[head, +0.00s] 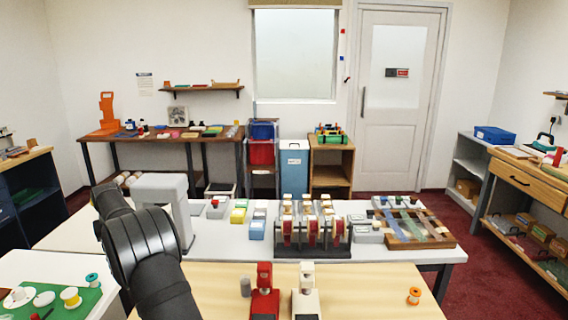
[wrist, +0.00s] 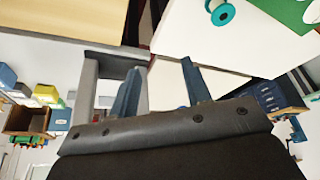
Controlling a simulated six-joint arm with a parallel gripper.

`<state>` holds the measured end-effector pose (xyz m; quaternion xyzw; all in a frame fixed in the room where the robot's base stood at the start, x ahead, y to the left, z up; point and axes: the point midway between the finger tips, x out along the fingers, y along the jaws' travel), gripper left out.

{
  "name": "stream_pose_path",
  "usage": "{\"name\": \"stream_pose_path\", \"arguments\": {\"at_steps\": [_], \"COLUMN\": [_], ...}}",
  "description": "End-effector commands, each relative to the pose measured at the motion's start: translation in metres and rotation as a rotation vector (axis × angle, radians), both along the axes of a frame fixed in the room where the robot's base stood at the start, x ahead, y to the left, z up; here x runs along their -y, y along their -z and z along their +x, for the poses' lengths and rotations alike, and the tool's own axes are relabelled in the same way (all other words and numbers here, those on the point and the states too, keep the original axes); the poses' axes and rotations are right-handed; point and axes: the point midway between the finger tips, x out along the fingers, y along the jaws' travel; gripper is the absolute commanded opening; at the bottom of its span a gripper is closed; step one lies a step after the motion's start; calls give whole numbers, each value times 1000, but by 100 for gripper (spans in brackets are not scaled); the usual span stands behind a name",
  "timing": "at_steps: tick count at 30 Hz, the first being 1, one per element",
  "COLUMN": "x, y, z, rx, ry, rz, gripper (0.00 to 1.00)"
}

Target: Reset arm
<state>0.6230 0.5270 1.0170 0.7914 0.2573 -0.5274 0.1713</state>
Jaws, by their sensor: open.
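My gripper (wrist: 162,64) shows in the wrist view with its two blue-grey fingers apart and nothing between them. In the head view my black arm rises at the lower left, and I cannot make out the fingers there. A grey-white arch-shaped stand (head: 160,187) is just behind the arm in the head view. It seems to show as a grey frame (wrist: 92,75) beside the left finger in the wrist view.
The white counter (head: 385,248) behind holds a dark rack with red-fronted units (head: 310,235) and a wooden swatch board (head: 440,238).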

Motion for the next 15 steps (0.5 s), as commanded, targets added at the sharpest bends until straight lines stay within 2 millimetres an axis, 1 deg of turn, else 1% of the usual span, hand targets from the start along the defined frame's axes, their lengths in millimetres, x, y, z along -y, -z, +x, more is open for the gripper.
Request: {"name": "stream_pose_path", "arguments": {"at_steps": [1,3,5,15], "x": [-1,-1,9,73], "y": [-12,-26,-33,-37], "z": [0,0,4,28], "rx": [2,3,1,-3], "ry": [-1,-1,10,66], "rz": [2,3,0,-1], "gripper": [44,44,44,44]}}
